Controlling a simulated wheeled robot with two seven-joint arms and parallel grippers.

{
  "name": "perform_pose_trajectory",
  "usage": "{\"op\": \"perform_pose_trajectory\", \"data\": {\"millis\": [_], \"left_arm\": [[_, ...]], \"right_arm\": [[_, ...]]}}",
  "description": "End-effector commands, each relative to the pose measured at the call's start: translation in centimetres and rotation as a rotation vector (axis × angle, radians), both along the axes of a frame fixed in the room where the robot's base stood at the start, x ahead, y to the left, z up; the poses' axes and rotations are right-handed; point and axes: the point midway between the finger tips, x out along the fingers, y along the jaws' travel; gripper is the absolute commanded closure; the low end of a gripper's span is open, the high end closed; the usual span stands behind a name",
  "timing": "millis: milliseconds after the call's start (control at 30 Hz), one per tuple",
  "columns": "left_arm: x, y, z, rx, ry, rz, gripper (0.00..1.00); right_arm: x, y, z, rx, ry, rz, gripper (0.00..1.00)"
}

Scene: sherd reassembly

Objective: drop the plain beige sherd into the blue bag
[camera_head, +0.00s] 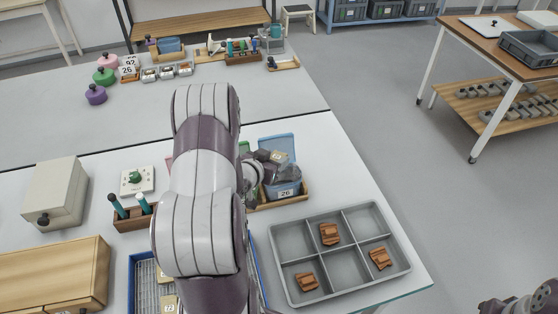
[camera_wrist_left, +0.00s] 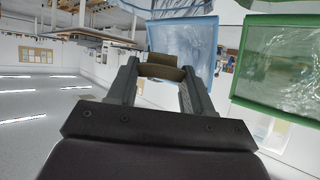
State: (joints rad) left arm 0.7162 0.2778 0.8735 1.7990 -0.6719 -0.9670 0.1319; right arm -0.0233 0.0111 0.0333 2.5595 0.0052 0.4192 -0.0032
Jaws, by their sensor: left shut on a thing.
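My left gripper (camera_head: 274,162) is over the wooden bag rack at the table's middle right. It is shut on the plain beige sherd (camera_head: 279,157), which also shows between the fingers in the left wrist view (camera_wrist_left: 162,72). The blue bag (camera_head: 276,142) stands open in the rack, its front marked 26; it also shows beyond the fingers in the left wrist view (camera_wrist_left: 188,45). The sherd appears at or above the bag's mouth; its exact height is unclear. My arm hides part of the rack. Part of my right arm shows at the lower right corner; its jaws are not clear.
A green bag (camera_wrist_left: 283,60) is beside the blue one. A grey divided tray (camera_head: 294,294) with orange-brown sherds lies to the right. A blue-rimmed basket (camera_head: 132,283) with beige pieces is partly behind my arm. A grey-beige box (camera_head: 55,190) stands left.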

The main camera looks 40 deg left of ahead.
Motion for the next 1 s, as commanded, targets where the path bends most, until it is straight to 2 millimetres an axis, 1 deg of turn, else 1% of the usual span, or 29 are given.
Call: {"op": "perform_pose_trajectory", "data": {"millis": [33, 300, 367, 467, 667, 700, 767, 800, 1000], "left_arm": [[0.0, 0.0, -0.8, 0.0, 0.0, 0.0, 0.8], [0.0, 0.0, -4.9, 0.0, 0.0, 0.0, 0.8], [0.0, 0.0, -5.5, 0.0, 0.0, 0.0, 0.8], [0.0, 0.0, -5.9, 0.0, -0.001, 0.0, 0.8], [0.0, 0.0, -5.6, 0.0, 0.0, 0.0, 0.8], [0.0, 0.0, -5.6, 0.0, 0.0, 0.0, 0.43], [0.0, 0.0, -5.6, 0.0, 0.0, 0.0, 0.24], [0.0, 0.0, -5.6, 0.0, 0.0, 0.0, 0.2], [-0.1, 0.0, -5.7, 0.0, 0.001, 0.0, 0.2]], "right_arm": [[0.0, 0.0, -0.7, 0.0, 0.0, 0.0, 0.57], [-0.1, 0.0, -4.5, 0.0, 0.001, 0.0, 0.57], [-0.1, 0.0, -5.1, 0.0, 0.001, 0.0, 0.57], [-0.1, 0.0, -5.4, 0.0, 0.001, 0.0, 0.57], [0.0, 0.0, -5.1, 0.0, 0.0, 0.0, 0.57], [0.0, 0.0, -5.1, 0.0, 0.0, 0.0, 0.57], [0.0, 0.0, -5.1, 0.0, 0.0, 0.0, 0.57], [0.0, 0.0, -5.1, 0.0, 0.0, 0.0, 0.57], [0.0, 0.0, -5.1, 0.0, 0.0, 0.0, 0.57]]}}
